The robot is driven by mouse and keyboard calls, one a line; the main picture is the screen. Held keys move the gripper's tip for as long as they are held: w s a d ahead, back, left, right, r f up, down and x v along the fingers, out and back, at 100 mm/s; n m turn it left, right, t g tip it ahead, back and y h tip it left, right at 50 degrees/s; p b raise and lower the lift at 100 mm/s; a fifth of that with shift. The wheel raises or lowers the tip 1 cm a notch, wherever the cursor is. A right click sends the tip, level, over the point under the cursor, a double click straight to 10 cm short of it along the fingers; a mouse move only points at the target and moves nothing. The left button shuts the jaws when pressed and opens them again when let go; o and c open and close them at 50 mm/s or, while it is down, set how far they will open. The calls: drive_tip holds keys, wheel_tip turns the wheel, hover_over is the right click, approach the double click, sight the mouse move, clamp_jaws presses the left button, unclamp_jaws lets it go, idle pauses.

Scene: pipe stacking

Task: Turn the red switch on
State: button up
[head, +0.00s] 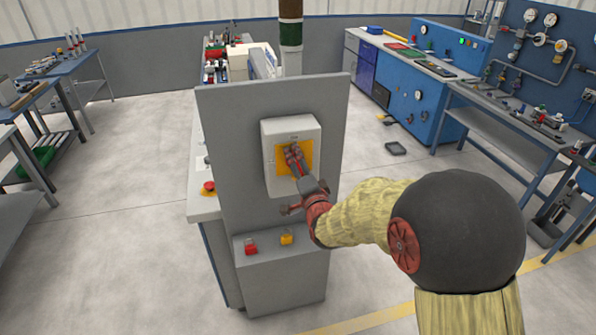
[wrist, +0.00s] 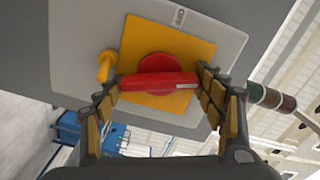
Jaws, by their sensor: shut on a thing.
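The red switch (wrist: 158,70) is a round red knob with a raised bar handle on a yellow plate (wrist: 195,50). In the head view the switch (head: 293,157) is on a pale box (head: 279,129) fixed to a grey upright panel, and my gripper partly covers it. In the wrist view my gripper (wrist: 160,88) has one padded finger at each end of the red bar, shut on it. The bar lies roughly level across the wrist picture. In the head view my gripper (head: 296,168) reaches the box from the lower right.
A yellow peg (wrist: 106,66) sticks out beside the knob. The grey panel (head: 232,150) stands on a base with a red button (head: 251,249) and a yellow button (head: 286,239).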

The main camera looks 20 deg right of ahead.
drive_tip(key=shift+f+m+b, duration=0.1)
drive_tip(key=shift+m+b, duration=0.4)
drive_tip(key=shift+m, duration=0.2)
drive_tip(key=o, duration=1.2)
drive_tip(key=shift+c, duration=0.2)
drive_tip(key=shift+s, duration=0.1)
drive_tip(key=s, duration=1.1)
drive_tip(key=shift+s, duration=0.4)
